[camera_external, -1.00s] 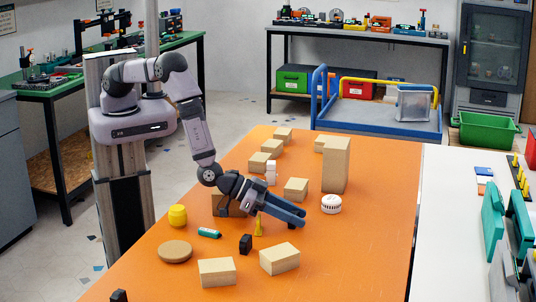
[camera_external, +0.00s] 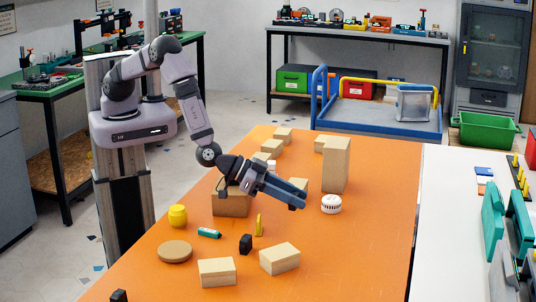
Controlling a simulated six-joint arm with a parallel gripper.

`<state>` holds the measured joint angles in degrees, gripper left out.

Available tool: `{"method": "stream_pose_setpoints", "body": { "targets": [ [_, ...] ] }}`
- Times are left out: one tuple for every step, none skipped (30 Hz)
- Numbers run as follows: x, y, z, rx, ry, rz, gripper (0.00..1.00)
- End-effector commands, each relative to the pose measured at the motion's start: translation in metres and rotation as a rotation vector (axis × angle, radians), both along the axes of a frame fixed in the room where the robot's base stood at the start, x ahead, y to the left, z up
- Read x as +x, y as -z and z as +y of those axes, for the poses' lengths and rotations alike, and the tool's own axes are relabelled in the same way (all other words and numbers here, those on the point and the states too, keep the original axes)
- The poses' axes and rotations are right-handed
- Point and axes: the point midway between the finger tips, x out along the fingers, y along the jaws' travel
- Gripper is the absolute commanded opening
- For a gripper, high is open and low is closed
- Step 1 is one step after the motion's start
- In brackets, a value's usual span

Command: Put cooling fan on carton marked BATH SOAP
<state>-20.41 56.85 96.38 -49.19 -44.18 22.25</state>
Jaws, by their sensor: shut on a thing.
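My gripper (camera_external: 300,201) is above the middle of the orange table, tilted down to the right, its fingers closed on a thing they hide. I cannot make out the cooling fan for sure. A small dark block (camera_external: 246,244) stands on the table below my gripper, apart from it. Several plain tan cartons stand about: a tall one (camera_external: 336,165) behind the gripper, one (camera_external: 231,205) below my wrist, and two at the front (camera_external: 217,272) (camera_external: 279,259). No carton marking is readable, so I cannot tell which is BATH SOAP.
On the orange table (camera_external: 340,255) are a white round thing (camera_external: 331,204), a yellow cylinder (camera_external: 177,216), a teal tube (camera_external: 209,233), a yellow upright piece (camera_external: 259,226) and a tan disc (camera_external: 175,251). More cartons stand at the back (camera_external: 283,135). The front right is clear.

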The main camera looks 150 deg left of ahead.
Motion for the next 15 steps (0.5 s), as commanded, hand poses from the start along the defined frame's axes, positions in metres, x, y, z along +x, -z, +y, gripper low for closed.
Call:
{"method": "stream_pose_setpoints", "body": {
  "targets": [
    [0.001,-0.009,0.000,0.002,0.000,-0.005,0.12],
    [0.001,-0.013,0.000,0.002,0.000,-0.005,0.12],
    [0.000,-0.018,0.000,0.001,-0.001,-0.004,0.12],
    [0.000,-0.022,0.000,0.001,0.000,-0.004,0.12],
    [0.000,-0.025,0.000,0.000,0.000,-0.003,0.12],
    [0.000,-0.029,0.000,0.001,0.000,-0.002,0.12],
    [0.000,-0.032,0.000,0.001,-0.001,-0.003,0.12],
    [0.000,-0.035,0.000,0.001,-0.001,-0.003,0.12],
    [0.000,-0.037,0.000,0.001,-0.001,-0.003,0.12],
    [0.000,-0.039,0.000,0.001,0.000,-0.002,0.12],
    [0.000,-0.041,0.000,0.002,0.000,-0.001,0.12],
    [0.000,-0.042,0.000,0.001,0.000,-0.001,0.12],
    [0.000,-0.043,0.000,0.001,0.000,-0.001,0.12],
    [0.000,-0.043,0.000,0.000,0.000,0.000,0.12],
    [0.000,-0.043,0.000,0.000,0.000,0.000,0.12]
  ]
}}
